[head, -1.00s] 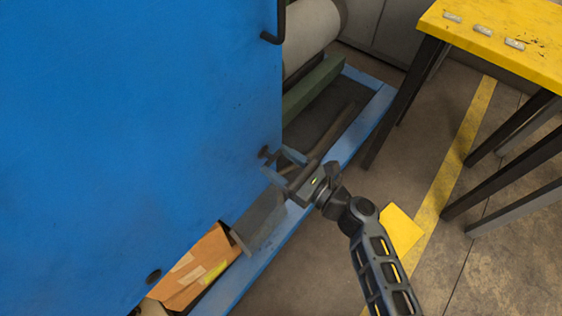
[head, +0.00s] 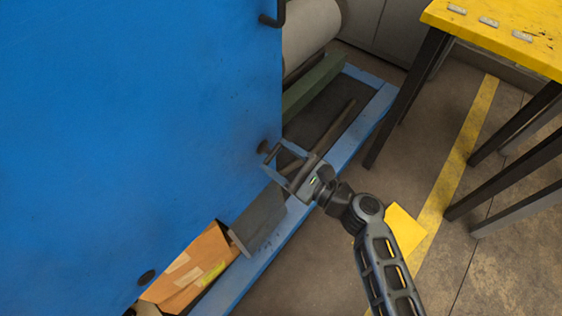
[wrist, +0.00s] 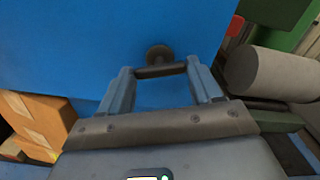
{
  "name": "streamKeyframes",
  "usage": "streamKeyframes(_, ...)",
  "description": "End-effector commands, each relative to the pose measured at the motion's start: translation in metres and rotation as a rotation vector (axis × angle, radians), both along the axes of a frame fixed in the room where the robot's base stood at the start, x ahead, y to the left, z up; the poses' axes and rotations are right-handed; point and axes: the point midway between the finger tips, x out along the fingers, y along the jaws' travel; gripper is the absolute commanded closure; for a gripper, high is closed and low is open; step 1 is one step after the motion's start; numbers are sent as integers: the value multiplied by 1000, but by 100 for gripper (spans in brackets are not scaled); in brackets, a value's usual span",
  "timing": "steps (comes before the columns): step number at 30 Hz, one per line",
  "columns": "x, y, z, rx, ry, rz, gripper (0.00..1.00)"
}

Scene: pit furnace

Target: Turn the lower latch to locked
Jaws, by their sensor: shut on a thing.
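The blue door (head: 150,110) fills the left of the head view. The lower latch (head: 263,147) is a dark round pivot with a short bar near the door's right edge. In the wrist view the latch's round pivot (wrist: 158,53) stands just beyond the bar, which lies crosswise between my fingertips. My gripper (head: 272,154) is shut on the bar; its two blue-grey fingers press on the bar's ends in the wrist view (wrist: 161,72). The upper latch (head: 275,16) is a dark bent handle at the door's upper right edge.
A yellow-topped table (head: 505,32) with dark legs stands at right. A blue frame rail (head: 340,155) runs along the floor below the door. A cardboard box (head: 190,268) lies under the door. A pale roller (head: 310,35) sits behind it. The floor right of my arm is partly clear.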

Motion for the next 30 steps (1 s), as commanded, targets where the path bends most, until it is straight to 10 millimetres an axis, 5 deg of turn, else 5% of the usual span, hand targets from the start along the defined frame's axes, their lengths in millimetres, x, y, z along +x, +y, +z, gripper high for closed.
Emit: streamKeyframes(30,0,0,-5,-585,-751,0,67)
